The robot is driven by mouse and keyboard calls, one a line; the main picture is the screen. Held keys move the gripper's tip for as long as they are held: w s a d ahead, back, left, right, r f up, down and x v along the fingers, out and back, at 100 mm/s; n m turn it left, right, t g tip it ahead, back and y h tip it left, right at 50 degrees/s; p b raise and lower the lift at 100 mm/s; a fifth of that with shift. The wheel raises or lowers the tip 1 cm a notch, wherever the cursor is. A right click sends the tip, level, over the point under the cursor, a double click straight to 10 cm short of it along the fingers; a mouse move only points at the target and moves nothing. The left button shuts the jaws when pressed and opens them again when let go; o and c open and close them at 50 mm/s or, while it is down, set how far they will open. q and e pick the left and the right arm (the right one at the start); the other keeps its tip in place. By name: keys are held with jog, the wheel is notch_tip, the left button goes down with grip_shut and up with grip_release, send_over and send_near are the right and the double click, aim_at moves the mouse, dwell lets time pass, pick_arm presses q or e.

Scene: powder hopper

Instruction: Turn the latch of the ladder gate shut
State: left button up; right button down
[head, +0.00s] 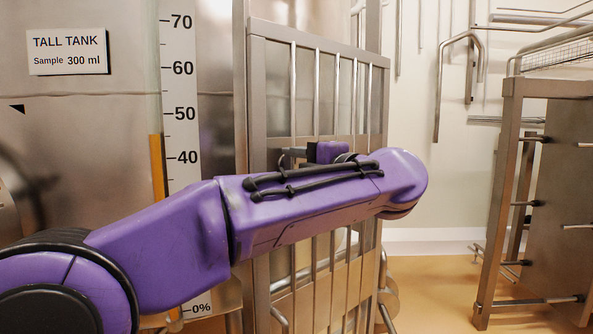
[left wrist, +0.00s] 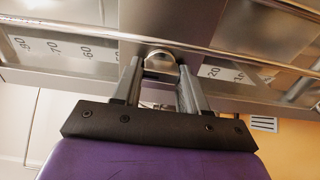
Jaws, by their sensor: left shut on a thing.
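The ladder gate (head: 257,90) is a metal frame with upright bars, standing right of the tank in the head view. My purple left arm crosses in front of it. My left gripper (head: 288,158) is at the gate's mid-height plate, its fingers small and partly hidden by my arm. In the left wrist view, the fingers of my left gripper (left wrist: 160,82) reach to a rounded metal piece, likely the latch (left wrist: 162,62), and are shut on it. The latch's turn angle cannot be told. My right gripper is not in view.
The tall tank (head: 80,120) with a percent scale (head: 180,70) and a sample label (head: 67,53) stands at left. A metal rack (head: 510,180) stands at right. Pipes (head: 437,95) hang on the back wall. Floor between gate and rack is clear.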

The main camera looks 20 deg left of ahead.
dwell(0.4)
pick_arm(q)
jog(key=o, duration=1.1)
jog(key=shift+c, duration=0.2)
jog(key=b+v, duration=0.2)
jog(key=v, duration=0.8)
jog(key=shift+d, duration=0.15)
jog(key=shift+s, duration=0.15)
